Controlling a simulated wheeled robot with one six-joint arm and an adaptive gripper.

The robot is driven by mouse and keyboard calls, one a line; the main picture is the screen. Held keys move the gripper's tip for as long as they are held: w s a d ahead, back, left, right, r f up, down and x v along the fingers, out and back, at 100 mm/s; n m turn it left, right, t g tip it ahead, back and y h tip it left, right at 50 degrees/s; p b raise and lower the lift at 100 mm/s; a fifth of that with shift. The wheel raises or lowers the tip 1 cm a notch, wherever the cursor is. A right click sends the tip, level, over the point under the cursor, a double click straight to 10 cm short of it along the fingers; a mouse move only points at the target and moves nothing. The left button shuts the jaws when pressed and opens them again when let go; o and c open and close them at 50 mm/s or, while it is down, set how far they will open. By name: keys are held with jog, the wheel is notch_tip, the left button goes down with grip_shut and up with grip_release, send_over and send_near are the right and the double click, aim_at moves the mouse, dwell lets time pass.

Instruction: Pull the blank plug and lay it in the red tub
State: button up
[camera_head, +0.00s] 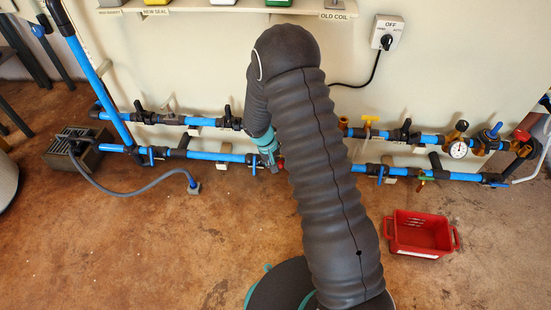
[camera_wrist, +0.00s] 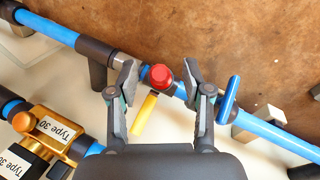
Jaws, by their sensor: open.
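A round red cap (camera_wrist: 160,77), which looks like the blank plug, sits on the lower blue pipe between my fingertips in the wrist view. In the head view only a small red bit (camera_head: 282,163) of it shows beside my arm. My gripper (camera_wrist: 160,84) is open, with one finger on each side of the red cap; I cannot tell whether either finger touches it. In the head view my gripper (camera_head: 268,150) is partly hidden by my arm. The red tub (camera_head: 420,236) stands on the floor to the right of my arm and looks empty.
A yellow handle (camera_wrist: 143,113) and a blue lever (camera_wrist: 229,95) are close to my fingers. A brass fitting (camera_wrist: 52,128) labelled Type 30 is at the left. A gauge (camera_head: 458,149) is on the right-hand pipes. The floor around the tub is clear.

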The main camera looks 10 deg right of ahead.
jog(key=shift+d+f, duration=0.2)
jog(key=shift+f, duration=0.35)
grip_shut()
jog(key=shift+s+a+r, duration=0.15)
jog(key=shift+s+r, duration=0.3)
jog(key=shift+r, duration=0.05)
dwell(0.6)
jog(key=shift+s+a+r, duration=0.25)
jog(key=shift+s+r, duration=0.45)
jog(key=shift+r, duration=0.05)
jog(key=shift+s+a+r, duration=0.2)
jog(key=shift+s+r, duration=0.45)
jog(key=shift+r, duration=0.05)
